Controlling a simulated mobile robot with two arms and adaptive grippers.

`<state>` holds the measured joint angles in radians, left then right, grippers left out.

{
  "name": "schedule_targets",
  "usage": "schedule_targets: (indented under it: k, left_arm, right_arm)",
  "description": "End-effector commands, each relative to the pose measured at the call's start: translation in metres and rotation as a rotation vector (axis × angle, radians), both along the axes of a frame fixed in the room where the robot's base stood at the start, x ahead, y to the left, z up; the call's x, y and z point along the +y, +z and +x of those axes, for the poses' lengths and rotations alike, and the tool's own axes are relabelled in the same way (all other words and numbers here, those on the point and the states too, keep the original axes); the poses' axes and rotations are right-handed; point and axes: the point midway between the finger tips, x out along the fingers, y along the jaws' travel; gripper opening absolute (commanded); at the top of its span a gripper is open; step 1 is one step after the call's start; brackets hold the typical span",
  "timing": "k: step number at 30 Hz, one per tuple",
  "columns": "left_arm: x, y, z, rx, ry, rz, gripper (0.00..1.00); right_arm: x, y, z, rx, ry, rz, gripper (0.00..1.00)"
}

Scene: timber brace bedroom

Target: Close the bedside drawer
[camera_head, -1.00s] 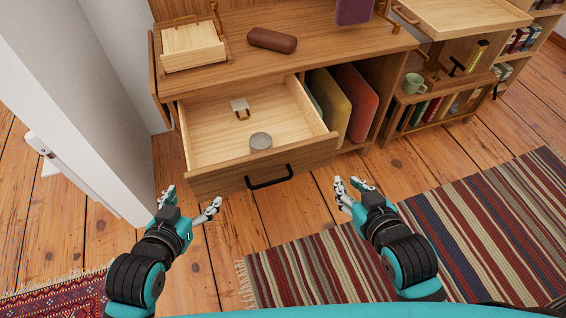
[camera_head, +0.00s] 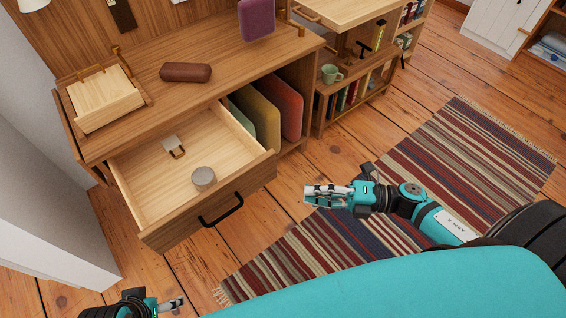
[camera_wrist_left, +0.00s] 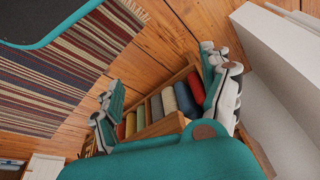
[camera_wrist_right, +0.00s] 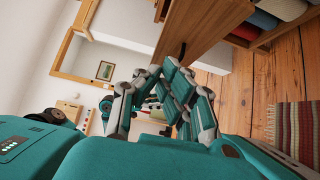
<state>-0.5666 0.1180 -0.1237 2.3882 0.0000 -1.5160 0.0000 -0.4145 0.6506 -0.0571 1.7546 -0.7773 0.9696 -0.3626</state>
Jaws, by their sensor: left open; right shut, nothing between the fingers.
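The bedside drawer (camera_head: 163,212) is pulled out of the wooden cabinet in the head view. Its front has a black bar handle (camera_head: 221,209). Inside lie a round grey tin (camera_head: 203,178) and a small pale tag-like item with a brown loop (camera_head: 174,146). My right gripper (camera_head: 308,195) is shut and empty, to the right of the drawer front and apart from it. My left gripper (camera_head: 178,304) is at the bottom edge of the head view, below the drawer front. Its fingers are spread in the left wrist view (camera_wrist_left: 166,92), with nothing between them.
The cabinet top holds a brown case (camera_head: 186,72) and a wooden tray (camera_head: 104,98). Colored folders (camera_head: 283,105) stand beside the drawer. A striped rug (camera_head: 400,200) covers the floor at right. A white wall (camera_head: 50,225) is close on the left.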

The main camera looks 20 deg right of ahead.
Motion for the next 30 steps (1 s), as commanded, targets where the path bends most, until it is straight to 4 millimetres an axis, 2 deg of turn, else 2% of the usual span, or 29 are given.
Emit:
schedule_targets:
  k: [15,21,30]
  left_arm:
    - [0.001,0.013,-0.003,-0.011,0.001,-0.001,0.80]
    - [0.001,0.019,-0.006,-0.018,0.001,-0.001,0.80]
    - [0.001,0.017,-0.006,-0.014,0.001,-0.001,0.80]
  right_arm:
    - [0.089,0.002,0.047,-0.005,-0.002,0.007,0.00]
    - [0.095,0.000,0.074,-0.001,-0.003,0.005,0.00]
    - [0.097,0.001,0.081,0.001,-0.003,0.006,0.00]
